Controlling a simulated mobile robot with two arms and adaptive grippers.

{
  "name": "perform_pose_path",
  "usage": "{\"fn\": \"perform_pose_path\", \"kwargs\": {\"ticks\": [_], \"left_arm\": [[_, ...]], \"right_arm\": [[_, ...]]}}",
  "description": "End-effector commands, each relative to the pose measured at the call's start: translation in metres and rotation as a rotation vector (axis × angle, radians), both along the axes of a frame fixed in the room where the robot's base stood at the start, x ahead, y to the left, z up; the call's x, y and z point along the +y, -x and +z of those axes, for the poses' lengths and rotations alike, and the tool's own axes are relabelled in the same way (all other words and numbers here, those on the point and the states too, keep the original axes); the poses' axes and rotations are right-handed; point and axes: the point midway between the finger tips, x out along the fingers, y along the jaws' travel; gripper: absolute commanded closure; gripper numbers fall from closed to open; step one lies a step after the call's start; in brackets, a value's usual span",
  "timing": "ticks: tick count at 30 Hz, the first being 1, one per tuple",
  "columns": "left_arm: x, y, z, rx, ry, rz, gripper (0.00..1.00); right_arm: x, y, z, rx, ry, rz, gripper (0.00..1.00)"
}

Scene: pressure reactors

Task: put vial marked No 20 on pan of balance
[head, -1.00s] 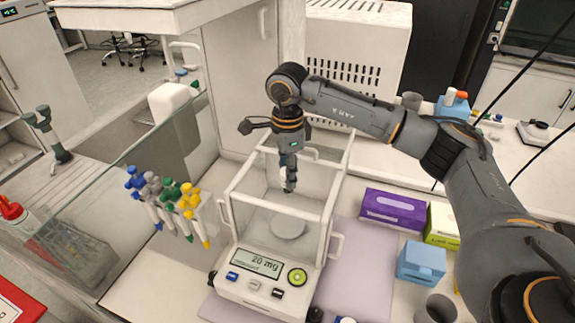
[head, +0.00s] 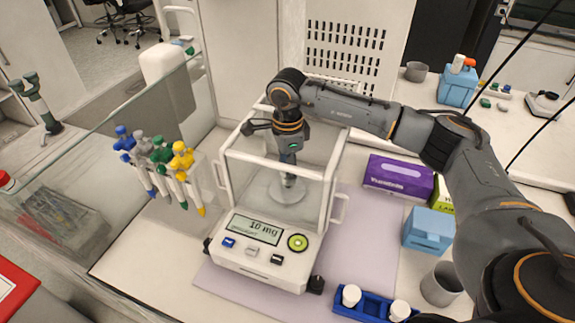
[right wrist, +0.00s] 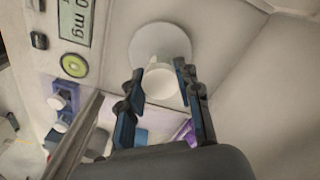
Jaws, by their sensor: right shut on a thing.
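The balance (head: 262,262) stands on the bench with a glass draft shield, and its display reads about 10 mg. Its round pan (head: 287,192) is inside the shield. My right gripper (head: 289,180) reaches down through the open top, low over the pan. In the right wrist view its fingers are shut on a white-capped vial (right wrist: 160,81), with the pan (right wrist: 160,38) just beyond it. The vial's number is not visible. I cannot tell whether the vial touches the pan. My left gripper is not in view.
A blue rack (head: 372,309) with white-capped vials (head: 350,295) is at the front. Pipettes (head: 160,160) hang on a stand to the left. A purple box (head: 398,177), a light blue box (head: 428,230) and a grey cup (head: 441,284) stand to the right. The shield walls surround my gripper closely.

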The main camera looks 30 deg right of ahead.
Motion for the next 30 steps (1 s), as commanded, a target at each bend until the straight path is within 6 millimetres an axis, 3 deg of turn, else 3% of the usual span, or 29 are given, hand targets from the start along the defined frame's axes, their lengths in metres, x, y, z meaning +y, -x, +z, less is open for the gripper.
{"fn": "perform_pose_path", "kwargs": {"ticks": [4,25,26,29,30], "left_arm": [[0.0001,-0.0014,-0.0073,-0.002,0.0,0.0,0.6],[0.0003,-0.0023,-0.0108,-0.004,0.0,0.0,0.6],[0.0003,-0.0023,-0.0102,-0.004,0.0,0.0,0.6],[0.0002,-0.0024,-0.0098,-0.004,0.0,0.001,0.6],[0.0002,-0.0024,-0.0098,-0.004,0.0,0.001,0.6]], "right_arm": [[0.0001,-0.0002,-0.0085,-0.001,0.0,0.0,0.86],[0.0001,-0.0002,-0.0119,-0.001,0.0,0.0,0.86],[0.0001,-0.0002,-0.0112,-0.001,0.0,0.0,0.63],[0.0001,-0.0002,-0.0108,-0.001,0.0,0.0,0.42],[0.0,-0.0002,-0.0108,-0.001,0.0,0.0,0.4]]}}
